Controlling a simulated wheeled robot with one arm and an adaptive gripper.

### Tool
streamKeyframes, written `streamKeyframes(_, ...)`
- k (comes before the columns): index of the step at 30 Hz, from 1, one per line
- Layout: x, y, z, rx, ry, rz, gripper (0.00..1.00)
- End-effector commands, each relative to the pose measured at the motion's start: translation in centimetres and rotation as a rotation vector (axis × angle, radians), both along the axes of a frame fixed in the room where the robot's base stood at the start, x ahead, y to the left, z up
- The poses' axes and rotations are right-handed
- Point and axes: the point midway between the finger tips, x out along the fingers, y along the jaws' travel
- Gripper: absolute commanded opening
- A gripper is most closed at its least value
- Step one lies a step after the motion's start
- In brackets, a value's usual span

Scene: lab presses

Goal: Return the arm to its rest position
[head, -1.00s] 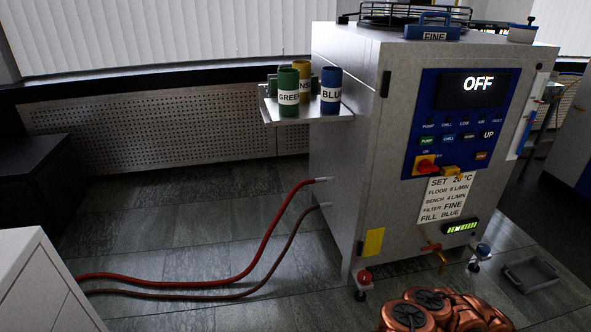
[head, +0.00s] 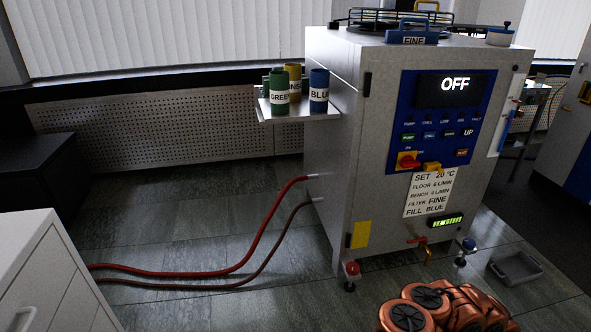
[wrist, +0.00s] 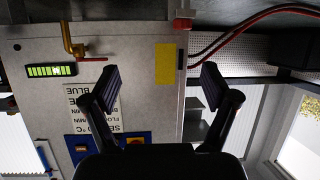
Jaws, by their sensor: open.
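My gripper (wrist: 162,86) shows in the wrist view, with its two dark fingers spread wide and nothing between them. It faces the front of the grey chiller cabinet (wrist: 135,45), which appears upside down there. The fingers overlap the cabinet in the picture; I see no contact. The gripper itself does not show in the head view. There the chiller cabinet (head: 335,150) stands upright at the right of centre, its display (head: 452,89) reading OFF.
A side shelf (head: 300,117) holds green (head: 279,92), yellow (head: 293,78) and blue (head: 319,91) canisters. Red (head: 230,272) and brown hoses run left across the floor. A white drawer unit (head: 50,275) stands front left. A grey tray (head: 516,268) lies on the floor at right.

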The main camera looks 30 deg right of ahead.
Motion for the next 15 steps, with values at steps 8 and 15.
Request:
streamKeyframes(8,6.9,-1.9,5.5,-0.032,0.005,-0.025,0.86)
streamKeyframes(15,15.1,-2.6,12.7,-0.045,0.032,-0.056,0.86)
